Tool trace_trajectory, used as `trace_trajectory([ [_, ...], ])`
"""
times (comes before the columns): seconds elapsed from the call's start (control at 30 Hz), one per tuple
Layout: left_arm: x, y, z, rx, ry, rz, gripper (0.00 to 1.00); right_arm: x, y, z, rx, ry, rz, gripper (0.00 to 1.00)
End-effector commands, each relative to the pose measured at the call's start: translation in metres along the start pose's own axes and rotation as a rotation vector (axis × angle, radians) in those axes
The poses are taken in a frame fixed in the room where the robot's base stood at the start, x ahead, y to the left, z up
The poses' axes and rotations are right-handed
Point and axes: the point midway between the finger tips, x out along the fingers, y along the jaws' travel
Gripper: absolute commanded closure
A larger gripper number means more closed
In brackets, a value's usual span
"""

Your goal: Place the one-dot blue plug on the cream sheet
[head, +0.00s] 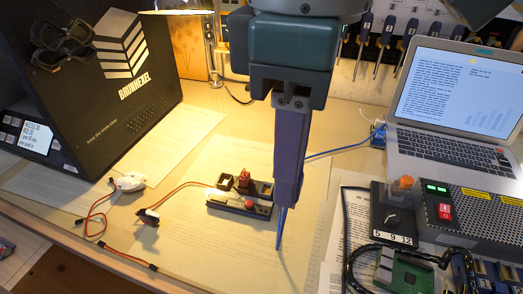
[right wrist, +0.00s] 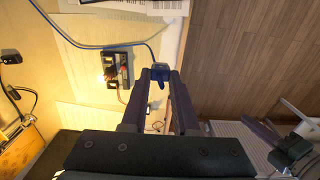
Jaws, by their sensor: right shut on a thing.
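My right gripper (head: 287,203) hangs over the desk, fingers pointing down. In the right wrist view its fingertips are closed on a blue plug (right wrist: 160,72), with a blue cable near it. In the head view the fingers mostly hide this plug, and a thin blue piece hangs below them. Another blue plug (head: 378,136) lies by the laptop, with a blue cable running left behind my gripper. Dots on the plugs are too small to read. A large cream sheet (head: 215,262) lies flat below and left of the gripper; other pale sheets look similar.
A small black device (head: 238,205) sits on the sheet, with red-cabled parts (head: 147,217) to its left. A laptop (head: 445,115), a power box (head: 470,212) and a green board (head: 403,270) crowd the right. A black case (head: 95,75) stands at left. The front-middle sheet is clear.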

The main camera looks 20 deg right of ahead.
Motion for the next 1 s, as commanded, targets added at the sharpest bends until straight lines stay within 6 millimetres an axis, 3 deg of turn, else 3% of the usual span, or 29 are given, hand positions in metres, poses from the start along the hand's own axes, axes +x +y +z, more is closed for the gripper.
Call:
trace_trajectory([
  [0.3,0.025,0.000,0.004,0.002,0.010,-0.003,1.00,0.090,0.000,0.002,0.004,-0.007,-0.001,1.00],
  [0.5,0.037,0.000,0.008,0.002,0.010,-0.003,1.00,0.138,0.000,0.002,0.002,-0.005,0.000,1.00],
  [1.0,0.054,0.004,0.013,-0.008,0.011,0.005,1.00,0.195,0.000,0.001,0.001,-0.002,0.001,1.00],
])
